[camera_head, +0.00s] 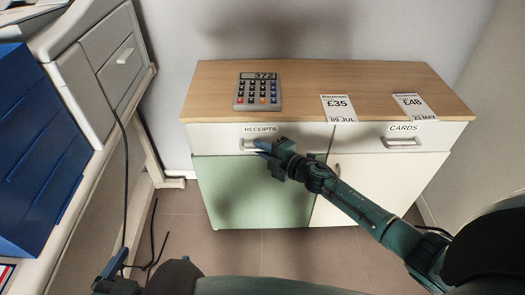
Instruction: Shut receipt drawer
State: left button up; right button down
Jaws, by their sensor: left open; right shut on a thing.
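The cabinet's left drawer, labelled RECEIPTS (215,140), has a white front and a pale bar handle (248,147). Its front looks about level with the CARDS drawer beside it; I cannot tell whether a small gap is left. My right gripper (264,148) reaches in from the lower right and is shut on the receipts drawer handle, covering the handle's right part. My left gripper (116,262) is low at the left, open and apart from the cabinet, partly cut off by my own arm.
The CARDS drawer (440,136) has its own handle. On the wooden top (300,80) lie a calculator (258,92) and two price slips, £35 (338,108) and £48 (414,107). A desk with a blue tray unit (40,150) stands left. Floor before the cabinet is clear.

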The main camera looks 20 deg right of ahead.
pick_arm(q)
jog(key=shift+w, duration=0.1)
pick_arm(e)
jog(key=c, duration=1.5)
grip_release()
jog(key=shift+w, duration=0.2)
jog(key=shift+o, duration=0.2)
jog(key=shift+s+d, duration=0.1)
pick_arm(q)
jog(key=shift+s+a+r+n+p, duration=0.15)
jog(key=shift+a+r+n+p, duration=0.15)
jog(key=shift+r+p, duration=0.35)
jog(key=shift+s+a+r+n+p, duration=0.1)
jog(key=shift+a+r+n+p, duration=0.15)
jog(key=shift+r+p, duration=0.3)
pick_arm(e)
jog(key=v, duration=1.3)
pick_arm(q)
jog(key=shift+s, duration=0.1)
